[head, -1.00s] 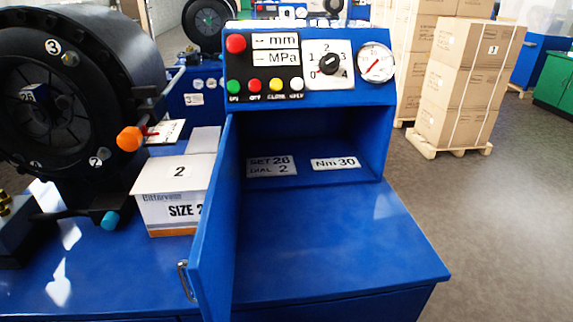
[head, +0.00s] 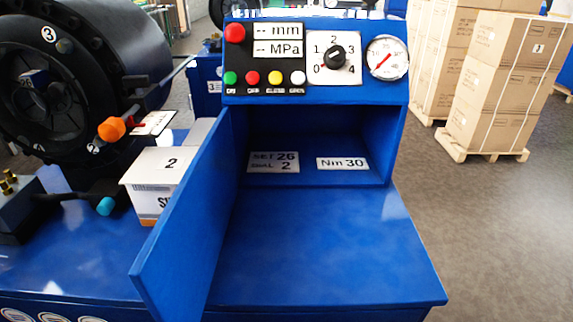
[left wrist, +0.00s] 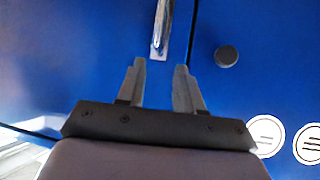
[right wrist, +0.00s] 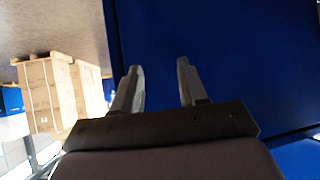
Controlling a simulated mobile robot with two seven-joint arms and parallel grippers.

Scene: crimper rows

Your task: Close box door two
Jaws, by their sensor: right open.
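The blue box door (head: 185,235) stands open, swung out toward me from the left edge of the blue control box (head: 398,145). The box's inside shows two labels, a SET 26 DIAL 2 plate (head: 274,162) and an Nm 30 plate (head: 342,164). My left gripper (left wrist: 160,72) is open and empty in the left wrist view, below a metal handle (left wrist: 161,28) on a blue panel; I cannot tell which panel. My right gripper (right wrist: 160,78) is open and empty before a blue surface (right wrist: 220,50). Neither gripper shows in the head view.
A white SIZE 2 carton (head: 152,180) stands just left of the door. The black crimper head (head: 65,75) with an orange-tipped lever (head: 112,129) is further left. The blue top (head: 320,250) before the box is clear. Stacked cartons (head: 500,80) stand on a pallet at right.

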